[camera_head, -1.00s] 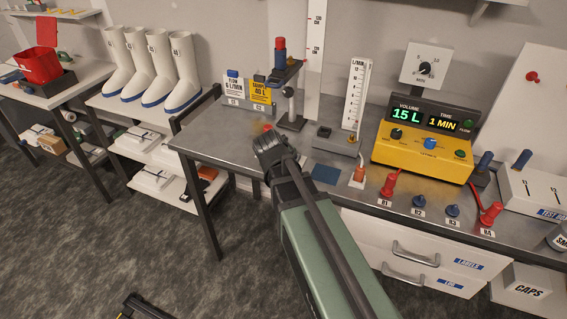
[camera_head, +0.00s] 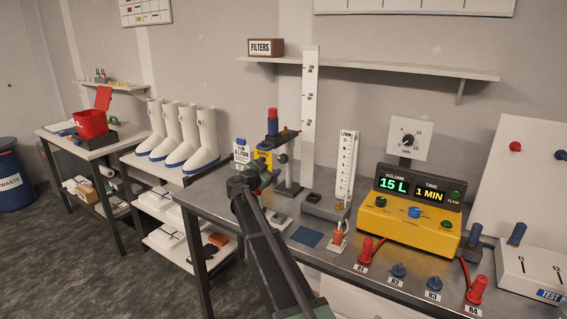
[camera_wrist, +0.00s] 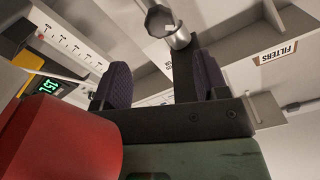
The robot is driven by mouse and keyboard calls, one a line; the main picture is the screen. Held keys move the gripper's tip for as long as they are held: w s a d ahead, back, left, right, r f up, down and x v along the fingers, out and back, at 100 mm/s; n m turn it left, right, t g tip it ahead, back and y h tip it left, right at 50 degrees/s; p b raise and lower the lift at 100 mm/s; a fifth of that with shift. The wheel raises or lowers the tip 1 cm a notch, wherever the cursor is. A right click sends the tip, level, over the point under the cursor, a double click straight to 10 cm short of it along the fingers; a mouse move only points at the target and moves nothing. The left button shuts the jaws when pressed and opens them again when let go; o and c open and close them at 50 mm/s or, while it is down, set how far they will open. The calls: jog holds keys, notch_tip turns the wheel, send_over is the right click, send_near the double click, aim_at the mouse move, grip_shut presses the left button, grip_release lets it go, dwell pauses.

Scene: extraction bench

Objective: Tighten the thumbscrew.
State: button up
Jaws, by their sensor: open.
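A small dark knob (camera_head: 282,158), which looks like the thumbscrew, sits on the side of a stand (camera_head: 291,172) at the back of the bench. The stand's arm holds an upright cylinder (camera_head: 272,122) with a red top and blue band. My gripper (camera_head: 262,181) is in front of and just left of the stand; its fingertips are hard to make out there. In the wrist view my gripper (camera_wrist: 161,62) is open, its two dark pads apart. A grey metal fitting (camera_wrist: 178,38) and a dark bar show beyond and between them.
A large red shape (camera_wrist: 60,140) fills the wrist view's lower left, very near. A yellow meter (camera_head: 408,225) and red and blue plugs stand on the bench at right. A clear gauge (camera_head: 347,165) stands right of the stand. A shelf (camera_head: 400,70) runs above.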

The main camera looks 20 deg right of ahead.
aim_at(282, 159)
jog(key=x, duration=1)
jog(key=shift+w+d, duration=0.1)
jog(key=c, duration=0.9)
jog(key=shift+m, duration=0.8)
jog(key=o, duration=0.9)
jog(key=v, duration=1.1)
